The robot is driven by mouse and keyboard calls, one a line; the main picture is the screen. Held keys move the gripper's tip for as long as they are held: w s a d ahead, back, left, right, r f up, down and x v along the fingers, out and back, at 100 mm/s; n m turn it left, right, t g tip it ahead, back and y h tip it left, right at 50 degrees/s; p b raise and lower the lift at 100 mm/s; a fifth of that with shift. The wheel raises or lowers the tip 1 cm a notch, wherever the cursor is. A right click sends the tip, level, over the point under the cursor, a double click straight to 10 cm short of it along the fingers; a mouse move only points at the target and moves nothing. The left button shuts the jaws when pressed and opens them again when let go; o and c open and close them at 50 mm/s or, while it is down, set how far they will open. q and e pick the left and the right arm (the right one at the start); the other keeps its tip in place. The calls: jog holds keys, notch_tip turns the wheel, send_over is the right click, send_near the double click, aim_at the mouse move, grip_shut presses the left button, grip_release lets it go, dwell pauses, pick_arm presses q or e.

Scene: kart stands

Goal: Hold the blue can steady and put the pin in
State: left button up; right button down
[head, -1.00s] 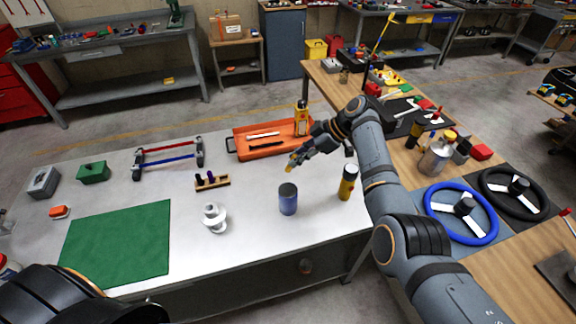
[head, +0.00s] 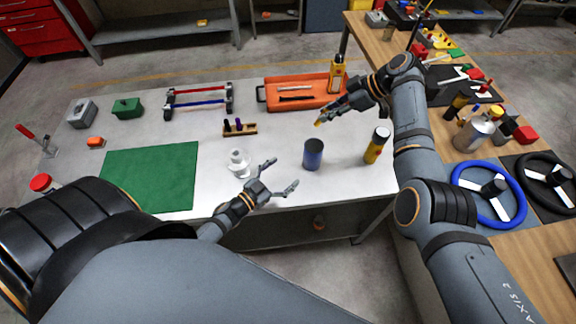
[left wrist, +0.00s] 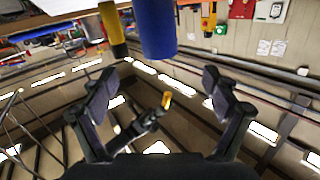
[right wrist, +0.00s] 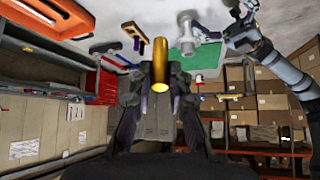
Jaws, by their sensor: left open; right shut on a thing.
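The blue can (head: 313,154) stands upright on the white table, with a dark top; it also shows in the left wrist view (left wrist: 155,30). My left gripper (head: 280,176) is open and empty, left of the can and towards the table's front edge, apart from it. In the left wrist view its fingers (left wrist: 160,88) are spread below the can. My right gripper (head: 325,116) is shut on the golden pin (right wrist: 160,72), above the table behind the can. The pin's tip also shows in the left wrist view (left wrist: 166,100). I cannot make out the can in the right wrist view.
A yellow can (head: 377,146) stands right of the blue can. A white spool-like part (head: 239,163) stands left of it. A wooden holder with dark pegs (head: 240,129), an orange tray (head: 270,105) and a green mat (head: 150,178) lie farther off.

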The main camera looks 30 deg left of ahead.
aim_at(320, 141)
pick_arm(q)
jog(key=shift+w+d+r+n+t, duration=0.2)
jog(key=shift+w+d+r+n, duration=0.15)
jog(key=shift+w, duration=0.25)
jog(key=shift+w+d+r+n+t, duration=0.2)
jog(key=shift+w+r+n, duration=0.2)
jog(key=shift+w, duration=0.2)
pick_arm(e)
jog(key=shift+s+d+r, duration=0.1)
jog(key=shift+s+d, duration=0.05)
jog(key=shift+d, duration=0.05)
pick_arm(q)
jog(key=x, duration=1.1)
jog(key=shift+w+d, duration=0.15)
jog(key=shift+w, duration=0.1)
pick_arm(e)
jog(key=shift+a, duration=0.1)
pick_arm(q)
jog(key=c, duration=1.2)
jog(key=shift+c, duration=0.3)
pick_arm(e)
jog(key=c, duration=1.2)
grip_release()
jog(key=v, duration=1.2)
